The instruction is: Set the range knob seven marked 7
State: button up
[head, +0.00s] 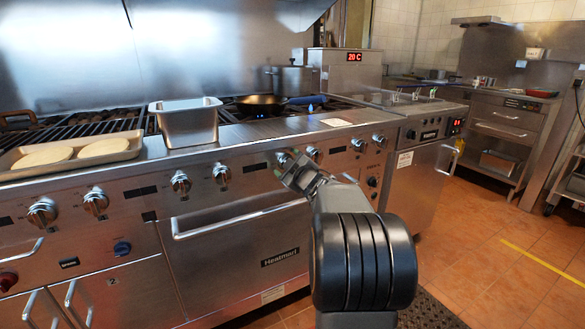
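A row of silver range knobs runs along the front panel of the steel range. From the left are knobs (42,211), (96,202), a middle pair with one knob (180,183) and another knob (221,175), then a knob (314,154) right of my gripper, and a right pair with one knob (358,144) and a last knob (379,139). Their number marks are too small to read, so I cannot tell which is marked 7. My gripper (287,163) is at the panel, over or against a partly hidden knob. Its finger gap and any contact are unclear.
An oven handle (240,217) juts out below the knobs. On the range top are a tray (75,153) with two pale flat pieces, a steel pan (188,122) and a skillet (261,104). A fryer unit (420,145) stands right. The tiled floor at right is clear.

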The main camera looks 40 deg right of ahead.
jog(key=s+a+p, duration=0.1)
jog(key=s+p, duration=0.2)
jog(key=s, duration=1)
jog(key=shift+s+a, duration=0.3)
jog(key=shift+a, duration=0.1)
jog(key=w+a+r+m+g+h+p, duration=0.1)
jog(key=a+r+m+g+h+p, duration=0.35)
jog(key=r+p, duration=0.95)
jog(key=s+a+r+m+g+y+p, duration=0.1)
jog(key=s+a+r+g+y+p, duration=0.1)
jog(key=s+a+g+p, duration=0.3)
jog(key=s+a+r+m+g+y+p, duration=0.1)
jog(key=s+a+r+g+y+p, duration=0.2)
jog(key=s+a+p, duration=0.4)
jog(key=a+g+y+p, duration=0.1)
jog(key=a+y+p, duration=0.1)
jog(key=a+p, duration=0.5)
jog(key=shift+s+a+r+m+g, duration=0.25)
jog(key=shift+s+a+m+g, duration=0.15)
jog(key=shift+a, duration=0.3)
